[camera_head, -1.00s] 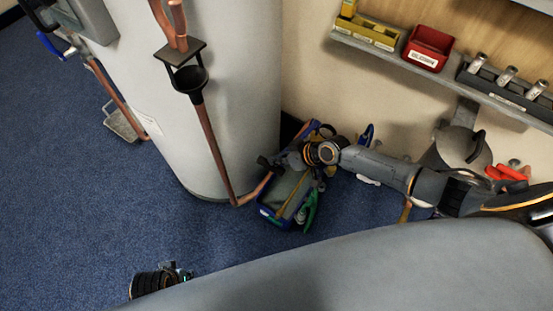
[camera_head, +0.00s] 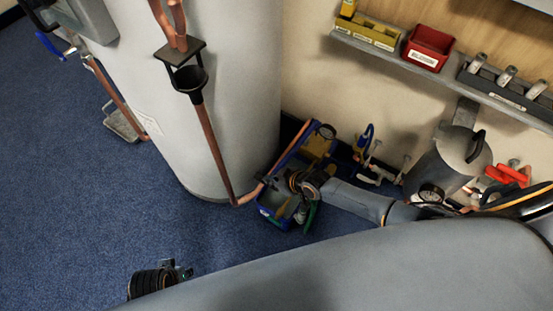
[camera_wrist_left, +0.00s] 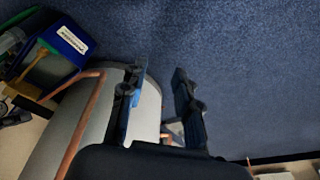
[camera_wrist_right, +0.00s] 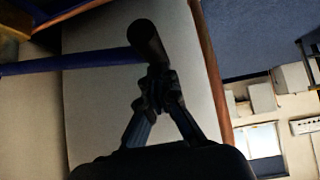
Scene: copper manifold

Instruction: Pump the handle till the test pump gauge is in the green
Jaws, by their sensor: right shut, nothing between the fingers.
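The test pump (camera_head: 318,147) appears to be the yellowish unit on the floor between the white tank and wall. Its small round gauge (camera_head: 327,131) is too small to read. A blue lever handle (camera_head: 297,146) slopes down and left from it. In the right wrist view the blue bar (camera_wrist_right: 75,64) leads to a black grip (camera_wrist_right: 146,38). My right gripper (camera_wrist_right: 158,80) is shut and empty, its fingertips at the grip's near end; I cannot tell whether they touch. In the head view my right gripper (camera_head: 270,182) is partly obscured. My left gripper (camera_wrist_left: 160,88) is open and empty.
A copper pipe (camera_head: 213,145) runs down the tank. A grey canister (camera_head: 455,160) and another gauge (camera_head: 431,193) are at right. A shelf (camera_head: 395,60) holds bins.

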